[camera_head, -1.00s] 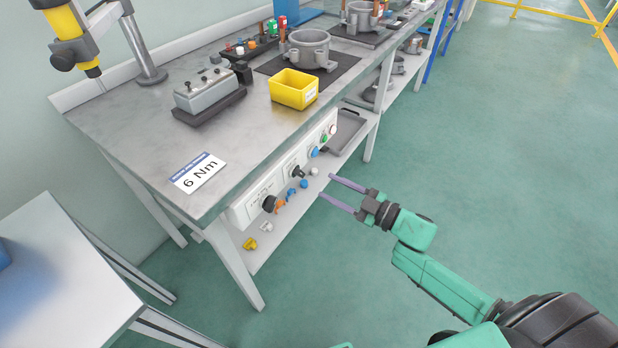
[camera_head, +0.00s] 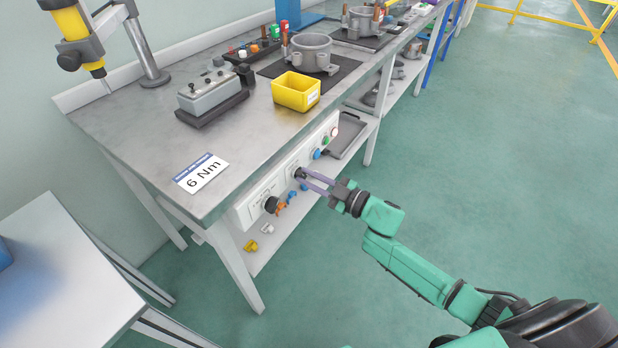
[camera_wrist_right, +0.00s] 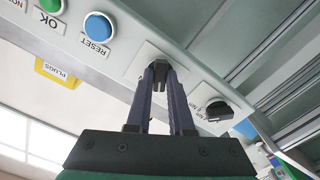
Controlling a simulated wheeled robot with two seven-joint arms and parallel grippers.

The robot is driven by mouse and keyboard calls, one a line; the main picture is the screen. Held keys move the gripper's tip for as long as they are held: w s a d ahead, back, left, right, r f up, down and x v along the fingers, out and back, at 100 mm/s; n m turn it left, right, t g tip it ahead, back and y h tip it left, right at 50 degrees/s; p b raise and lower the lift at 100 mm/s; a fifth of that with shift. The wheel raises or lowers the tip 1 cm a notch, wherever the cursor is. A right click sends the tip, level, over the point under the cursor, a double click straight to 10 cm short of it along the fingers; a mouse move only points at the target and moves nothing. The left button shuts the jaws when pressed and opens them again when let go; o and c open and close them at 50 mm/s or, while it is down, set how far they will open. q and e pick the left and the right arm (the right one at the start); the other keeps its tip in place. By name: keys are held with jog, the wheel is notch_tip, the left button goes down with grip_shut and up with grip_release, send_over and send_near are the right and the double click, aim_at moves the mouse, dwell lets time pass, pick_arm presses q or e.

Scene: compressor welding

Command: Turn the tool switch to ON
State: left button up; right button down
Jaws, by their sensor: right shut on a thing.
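The white control panel (camera_head: 245,214) runs along the front edge of the workbench. It carries two black rotary knobs. My right gripper (camera_head: 303,176) is at the knob nearer the buttons (camera_head: 297,172). In the wrist view my right gripper (camera_wrist_right: 160,68) has both fingers around this knob (camera_wrist_right: 157,75), shut on it. The fingers hide most of the knob and its label, so its position cannot be read. The other black knob (camera_head: 271,204) also shows in the wrist view (camera_wrist_right: 218,110), apart from the fingers, with small lettering beside it. My left gripper is not in view.
A blue RESET button (camera_wrist_right: 98,27) and a green OK button (camera_wrist_right: 51,5) are on the same panel. A yellow bin (camera_head: 297,92), a grey box (camera_head: 208,95) and a "6 Nm" sign (camera_head: 201,173) are on the bench. The floor to the right is clear.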

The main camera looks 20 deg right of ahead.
jog(key=m+p, duration=0.2)
jog(key=shift+r+m, duration=0.1)
jog(key=shift+m, duration=0.2)
jog(key=m+p, duration=0.2)
jog(key=shift+m, duration=0.3)
jog(key=m+p, duration=0.1)
jog(key=m, duration=0.2)
jog(key=shift+m+p, duration=0.3)
jog(key=shift+s+f+m+p, duration=0.1)
jog(key=shift+f+m+p, duration=0.1)
jog(key=shift+m, duration=0.55)
jog(key=shift+f+m+p, duration=0.1)
jog(key=shift+m+p, duration=0.1)
jog(key=shift+m, duration=0.55)
jog(key=c, duration=0.8)
grip_release()
jog(key=shift+r, duration=0.1)
